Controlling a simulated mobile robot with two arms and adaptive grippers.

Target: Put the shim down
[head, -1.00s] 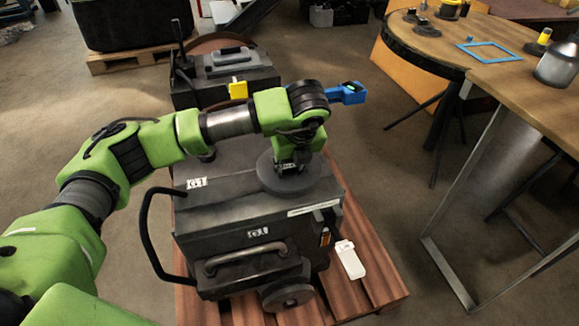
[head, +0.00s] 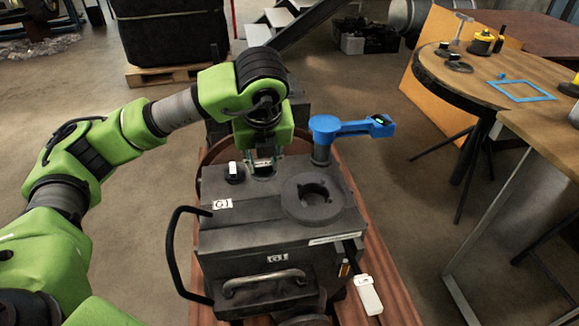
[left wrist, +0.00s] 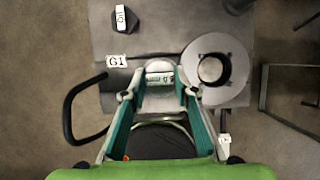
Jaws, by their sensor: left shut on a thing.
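My left gripper (head: 263,160) is over the far side of the dark machine block (head: 235,242), between a small knob and a grey ring. It is shut on a small pale, labelled piece, which I take to be the shim (left wrist: 160,77). In the left wrist view the fingertips (left wrist: 158,95) close on this piece from both sides, with the block below. In the head view the fingers and wrist hide most of it. I cannot tell whether it touches the block. My right gripper is not in view.
The thick grey ring (head: 312,198) lies on the block's top, right of my gripper. A knob with a white tag (head: 233,172) stands to the left. A blue tool with a display (head: 345,128) stands behind the ring. A black handle (head: 172,250) sticks out left.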

